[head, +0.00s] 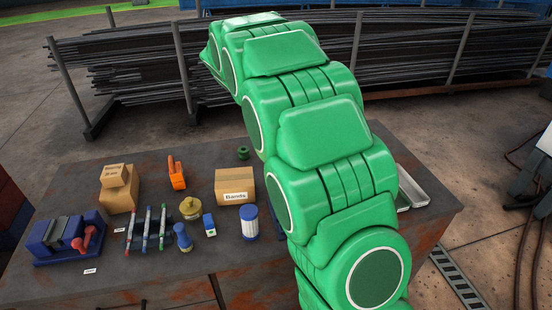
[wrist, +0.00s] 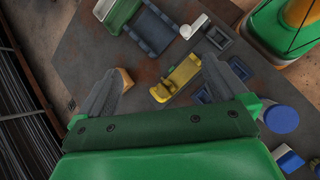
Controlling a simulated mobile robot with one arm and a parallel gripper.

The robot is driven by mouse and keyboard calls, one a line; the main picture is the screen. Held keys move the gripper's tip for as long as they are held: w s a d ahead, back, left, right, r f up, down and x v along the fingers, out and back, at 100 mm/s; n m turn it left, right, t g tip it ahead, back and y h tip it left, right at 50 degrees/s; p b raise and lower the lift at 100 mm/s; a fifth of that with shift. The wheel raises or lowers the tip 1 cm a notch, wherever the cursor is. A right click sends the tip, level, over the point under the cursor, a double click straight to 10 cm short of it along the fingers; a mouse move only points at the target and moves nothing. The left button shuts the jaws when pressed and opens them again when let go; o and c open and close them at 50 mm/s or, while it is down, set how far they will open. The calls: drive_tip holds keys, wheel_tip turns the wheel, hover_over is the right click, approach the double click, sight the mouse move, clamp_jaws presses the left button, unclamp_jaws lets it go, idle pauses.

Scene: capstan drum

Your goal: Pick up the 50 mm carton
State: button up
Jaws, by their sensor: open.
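In the head view a small tan carton (head: 115,175) sits on top of a larger tan carton (head: 120,197) at the table's left. A wider tan carton marked "Bands" (head: 234,186) stands near the middle. I cannot tell from the labels which is the 50 mm one. My gripper (wrist: 160,68) is open in the wrist view, with nothing held between its fingers. A small tan piece (wrist: 124,79) shows beside the left finger, partly hidden; I cannot tell which thing it is. In the head view my green arm hides my gripper.
The table (head: 150,268) also holds an orange tool (head: 176,173), a blue-white cylinder (head: 249,222), a brass piece (head: 190,208), a rack of tools (head: 146,229) and a blue vise-like block (head: 52,235). A yellow object (wrist: 177,80) lies below my fingers in the wrist view.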

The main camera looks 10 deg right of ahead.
drive_tip(key=w+a+f+n+h, duration=0.2)
drive_tip(key=w+f, duration=0.4)
drive_tip(key=w, duration=0.2)
drive_tip(key=w+a+f+n+t+h, duration=0.1)
drive_tip(key=w+a+f+n, duration=0.1)
drive_tip(key=w+f, duration=0.5)
drive_tip(key=w+a+f+n+t+h, duration=0.1)
drive_tip(key=w+a+f+n+h, duration=0.1)
drive_tip(key=w+f, duration=0.4)
drive_tip(key=shift+w+a+f+n+h, duration=0.15)
drive_tip(key=shift+w+a+n, duration=0.1)
drive_tip(key=shift+w+n, duration=0.45)
drive_tip(key=shift+w+a+f+n+h, duration=0.15)
drive_tip(key=shift+w+a+n, duration=0.2)
drive_tip(key=shift+w, duration=0.5)
drive_tip(key=shift+x, duration=4)
drive_tip(key=shift+w+a+f, duration=0.1)
drive_tip(key=shift+f, duration=0.1)
drive_tip(key=c, duration=1.1)
drive_tip(key=shift+c, duration=0.5)
drive_tip(key=shift+r, duration=0.1)
